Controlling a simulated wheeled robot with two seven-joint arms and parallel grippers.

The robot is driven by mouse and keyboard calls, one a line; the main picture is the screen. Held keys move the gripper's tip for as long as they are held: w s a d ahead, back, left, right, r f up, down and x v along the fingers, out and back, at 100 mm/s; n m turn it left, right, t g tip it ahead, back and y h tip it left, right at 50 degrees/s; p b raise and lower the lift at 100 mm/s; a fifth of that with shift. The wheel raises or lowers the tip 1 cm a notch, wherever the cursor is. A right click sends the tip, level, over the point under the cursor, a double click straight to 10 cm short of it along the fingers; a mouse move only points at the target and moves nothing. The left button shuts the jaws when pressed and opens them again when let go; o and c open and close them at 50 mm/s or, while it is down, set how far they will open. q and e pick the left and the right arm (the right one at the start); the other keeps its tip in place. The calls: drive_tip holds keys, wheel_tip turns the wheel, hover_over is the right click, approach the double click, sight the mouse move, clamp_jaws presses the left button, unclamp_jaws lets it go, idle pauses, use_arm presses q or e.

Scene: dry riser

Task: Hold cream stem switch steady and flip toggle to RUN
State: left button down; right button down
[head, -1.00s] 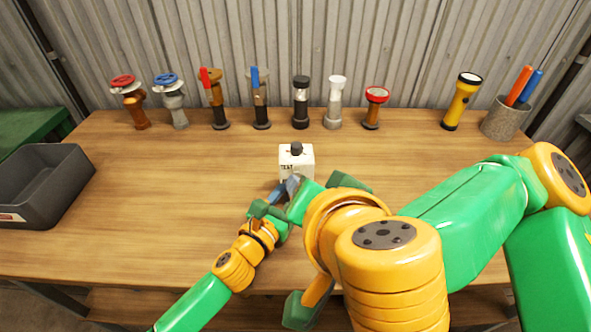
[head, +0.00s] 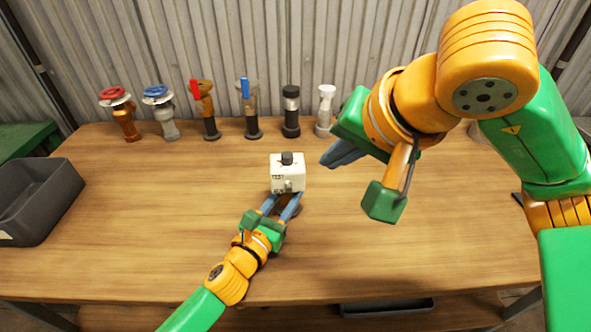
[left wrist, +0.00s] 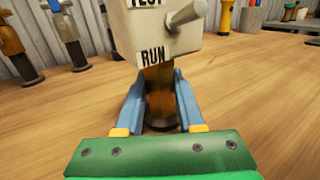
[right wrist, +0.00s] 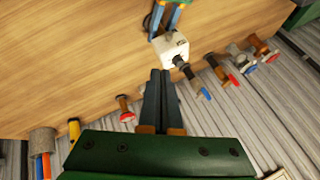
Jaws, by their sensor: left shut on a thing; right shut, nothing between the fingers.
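The cream stem switch (head: 287,173) is a cream box with a dark knob on top, upright on a brown stem (left wrist: 159,92) with a dark round foot. TEST and RUN labels show on its face, RUN below. The metal toggle (left wrist: 187,16) sticks out beside them, its tip up and right in the left wrist view. My left gripper (head: 283,198) is shut on the stem below the box, one finger either side. My right gripper (head: 327,159) is shut and empty, held above the table to the right of the switch; its fingers (right wrist: 160,78) are together in the right wrist view.
A row of valves and torches, such as the red-wheel valve (head: 122,115) and black-topped torch (head: 291,110), stands along the back wall. A dark bin (head: 35,205) is at the left. The table (head: 150,215) is clear around the switch.

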drive_tip(key=d+r+y, duration=0.1)
drive_tip(key=w+d+r+y, duration=0.1)
drive_tip(key=shift+r+n+g, duration=0.35)
drive_tip(key=shift+n+g, duration=0.05)
approach(290, 184)
drive_tip(key=w, duration=0.1)
drive_tip(key=w+f, duration=0.1)
drive_tip(key=w, duration=0.1)
drive_tip(key=shift+w+a+f, duration=0.15)
drive_tip(key=shift+w, duration=0.1)
drive_tip(key=a+f, duration=0.2)
drive_tip(key=shift+s+f, duration=0.35)
drive_tip(key=shift+s, duration=0.05)
drive_tip(key=shift+s+a+f, duration=0.1)
drive_tip(key=shift+f, duration=0.1)
